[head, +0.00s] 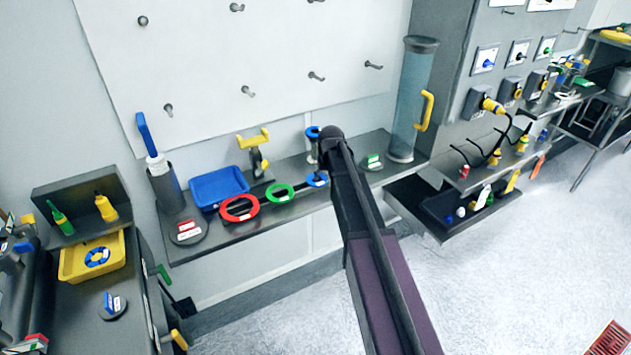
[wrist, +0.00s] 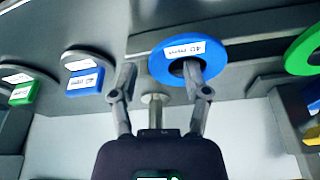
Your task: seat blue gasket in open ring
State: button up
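The blue gasket, a flat ring with a white "40 mm" label, lies on the grey shelf in the wrist view (wrist: 216,65). The head view shows it beside the green ring (head: 317,180), partly covered by my arm. My gripper (wrist: 159,72) is open. Its right finger overlaps the gasket's hole and its left finger is outside the rim, with gaps between fingers and rim. I cannot tell whether the fingertips touch the gasket. My arm hides most of the gripper in the head view. I cannot identify the open ring with certainty.
A green ring (head: 280,193), a red ring (head: 239,208) and a blue tray (head: 218,186) are on the shelf (head: 215,234). A clear cylinder (head: 411,100) with a yellow handle stands at its right end. Blue (wrist: 86,80) and green (wrist: 22,93) labelled blocks lie left of the gripper.

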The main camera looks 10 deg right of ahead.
aim_at(324, 179)
grip_shut()
jog(key=shift+r, duration=0.25)
notch_tip(324, 179, up, 4)
jog(key=p, duration=0.4)
jog(key=shift+f, duration=0.15)
jog(key=s+a+p, duration=0.1)
jog(key=s+a, duration=0.1)
jog(key=s, duration=1.4)
jog(key=shift+r, duration=0.45)
jog(key=shift+w, duration=0.1)
